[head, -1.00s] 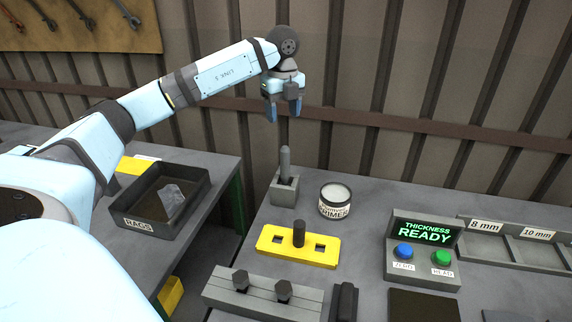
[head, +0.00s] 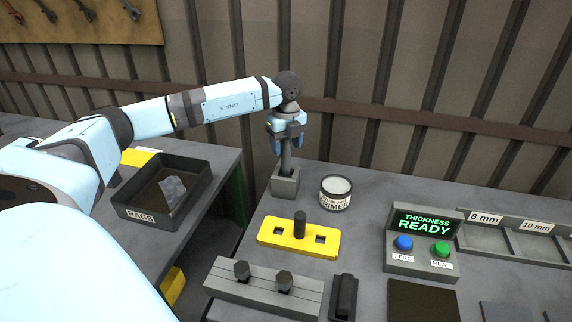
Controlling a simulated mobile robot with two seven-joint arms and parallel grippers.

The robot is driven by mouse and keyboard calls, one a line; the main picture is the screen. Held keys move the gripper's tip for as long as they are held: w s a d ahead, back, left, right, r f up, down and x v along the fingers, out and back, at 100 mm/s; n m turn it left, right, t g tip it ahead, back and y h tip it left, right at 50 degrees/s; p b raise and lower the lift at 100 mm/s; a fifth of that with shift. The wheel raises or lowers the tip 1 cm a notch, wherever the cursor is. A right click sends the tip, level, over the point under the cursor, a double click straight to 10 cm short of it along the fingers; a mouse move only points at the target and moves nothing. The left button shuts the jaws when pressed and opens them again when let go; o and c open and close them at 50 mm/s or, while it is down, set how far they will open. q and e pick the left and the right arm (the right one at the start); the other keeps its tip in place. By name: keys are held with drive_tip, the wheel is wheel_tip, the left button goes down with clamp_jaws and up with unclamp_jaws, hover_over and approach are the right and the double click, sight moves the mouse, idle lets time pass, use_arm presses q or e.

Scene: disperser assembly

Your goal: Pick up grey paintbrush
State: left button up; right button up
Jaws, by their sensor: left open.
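The grey paintbrush (head: 286,160) stands upright in a small grey square holder (head: 285,184) at the back left of the bench. My left gripper (head: 287,146) is open and points down, with its fingers on either side of the top of the brush handle. I cannot tell whether the fingers touch the handle. The lower end of the brush is hidden inside the holder. My right gripper does not show.
A primer can (head: 336,193) stands just right of the holder. A yellow plate with a dark peg (head: 299,238) lies in front. A thickness gauge box (head: 422,247) is at the right. A rags tray (head: 143,214) sits on the left table, across a gap.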

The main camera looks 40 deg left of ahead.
use_arm(q)
drive_tip(key=shift+f, duration=0.75)
drive_tip(key=c, duration=1)
drive_tip(key=shift+r, duration=0.1)
